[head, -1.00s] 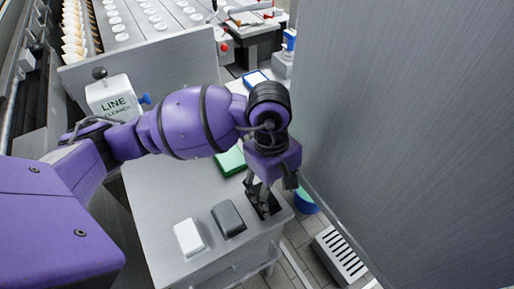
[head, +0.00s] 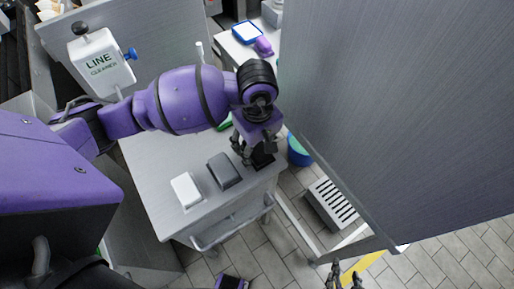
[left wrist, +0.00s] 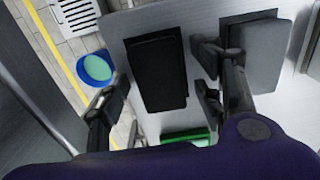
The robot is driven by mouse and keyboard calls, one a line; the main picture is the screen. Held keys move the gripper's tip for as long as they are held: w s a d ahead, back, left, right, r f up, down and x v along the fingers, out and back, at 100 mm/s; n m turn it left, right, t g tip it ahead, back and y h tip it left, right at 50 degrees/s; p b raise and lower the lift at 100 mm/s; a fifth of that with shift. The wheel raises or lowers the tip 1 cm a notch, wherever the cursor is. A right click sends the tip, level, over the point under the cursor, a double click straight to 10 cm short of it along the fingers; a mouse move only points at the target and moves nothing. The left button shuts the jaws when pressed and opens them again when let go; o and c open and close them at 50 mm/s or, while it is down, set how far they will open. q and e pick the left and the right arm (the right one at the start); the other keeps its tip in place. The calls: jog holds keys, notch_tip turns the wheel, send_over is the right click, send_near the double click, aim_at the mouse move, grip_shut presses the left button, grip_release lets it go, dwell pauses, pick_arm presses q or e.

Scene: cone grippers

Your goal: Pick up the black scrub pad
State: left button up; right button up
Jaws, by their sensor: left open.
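The black scrub pad (head: 263,161) lies at the right end of the grey table, partly hidden by my left gripper in the head view. In the left wrist view the black pad (left wrist: 158,75) shows as a dark block between the spread fingers. My left gripper (head: 250,148) is open above the pad and points down; its fingers (left wrist: 160,88) appear on either side of the pad, with no clear contact. My right gripper (head: 345,275) shows at the bottom edge of the head view, partly cut off, with its fingers apart and nothing seen between them.
A dark grey pad (head: 224,170) lies close left of the black pad, with a white pad (head: 187,190) beyond it. A green pad (left wrist: 187,137) is partly hidden. A large metal panel (head: 390,110) stands on the right. A blue-green bucket (head: 299,150) stands on the floor.

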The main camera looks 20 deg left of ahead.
pick_arm(q)
jog(key=c, duration=0.9)
jog(key=shift+c, duration=0.2)
jog(key=shift+w+r, duration=0.1)
jog(key=shift+r, duration=0.55)
jog(key=r, duration=0.2)
jog(key=shift+s+d+r, duration=0.1)
jog(key=shift+s+r, duration=0.25)
jog(key=s+d+r, duration=0.2)
jog(key=s+r, duration=0.6)
jog(key=s, duration=0.3)
notch_tip(320, 180, up, 9)
jog(key=m+p, duration=0.5)
jog(key=m, duration=0.5)
send_over(257, 149)
jog(key=s+a, duration=0.1)
jog(key=a, duration=0.4)
jog(key=shift+s+d+r, duration=0.15)
jog(key=shift+r, duration=0.05)
pick_arm(e)
jog(key=r, duration=0.2)
jog(key=a+r, duration=0.1)
jog(key=r, duration=0.1)
jog(key=shift+w+a, duration=0.1)
jog(key=shift+w, duration=0.2)
